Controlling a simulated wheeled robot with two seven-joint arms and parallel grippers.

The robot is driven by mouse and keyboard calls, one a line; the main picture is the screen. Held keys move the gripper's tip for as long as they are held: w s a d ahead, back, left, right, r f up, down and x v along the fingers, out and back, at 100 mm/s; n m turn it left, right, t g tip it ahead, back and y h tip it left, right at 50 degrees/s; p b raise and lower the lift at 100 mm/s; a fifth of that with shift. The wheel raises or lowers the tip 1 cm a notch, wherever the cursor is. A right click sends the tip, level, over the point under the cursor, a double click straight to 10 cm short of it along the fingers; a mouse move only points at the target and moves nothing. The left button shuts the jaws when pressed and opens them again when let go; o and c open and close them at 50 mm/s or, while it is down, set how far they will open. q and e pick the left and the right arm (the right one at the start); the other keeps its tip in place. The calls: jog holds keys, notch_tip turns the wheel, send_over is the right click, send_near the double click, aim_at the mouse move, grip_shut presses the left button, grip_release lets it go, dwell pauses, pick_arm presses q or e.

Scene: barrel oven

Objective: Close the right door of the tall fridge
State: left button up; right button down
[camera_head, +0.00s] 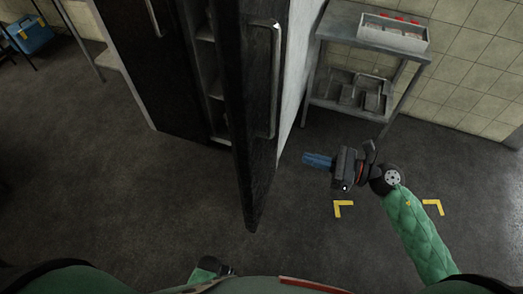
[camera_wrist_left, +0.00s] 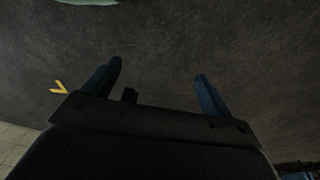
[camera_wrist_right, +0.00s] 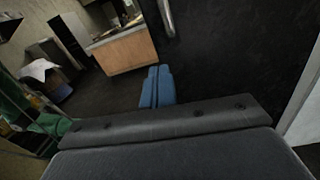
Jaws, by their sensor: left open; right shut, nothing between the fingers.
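The tall dark fridge (camera_head: 150,65) stands at the upper left of the head view. Its right door (camera_head: 252,130) is swung wide open toward me, with a long metal handle (camera_head: 275,80) on its outer face. Shelves (camera_head: 207,55) show in the gap behind it. My right gripper (camera_head: 318,160) is to the right of the door, apart from it, with its blue fingers shut and empty. The dark door face (camera_wrist_right: 235,60) fills the upper right of the right wrist view, beyond the fingers. My left gripper (camera_wrist_left: 157,85) is open and empty above bare floor; its fingers are not seen in the head view.
A metal rack (camera_head: 345,60) stands right of the door, holding a tray (camera_head: 393,33) with red-topped items and metal pans (camera_head: 355,92) below. Yellow floor marks (camera_head: 343,208) lie near my right arm. A blue box (camera_head: 30,35) is at the far left. Floor left of the door is clear.

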jog(key=n, duration=0.1)
jog(key=p, duration=0.5)
send_near(250, 146)
jog(key=a, duration=0.1)
jog(key=p+x, duration=0.2)
jog(key=x, duration=0.1)
jog(key=p+x, duration=0.1)
jog(key=x, duration=0.1)
jog(key=shift+w+r, duration=0.1)
jog(key=shift+w, duration=0.2)
pick_arm(q)
jog(key=s+a+f, duration=0.2)
jog(key=s+f, duration=0.3)
jog(key=f, duration=0.1)
jog(key=s+a+f, duration=0.3)
jog(key=s+f, duration=0.2)
jog(key=f, duration=0.1)
jog(key=shift+s+a+f, duration=0.2)
jog(key=shift+s+a, duration=0.1)
pick_arm(e)
jog(key=shift+w+a, duration=0.15)
jog(key=shift+a, duration=0.15)
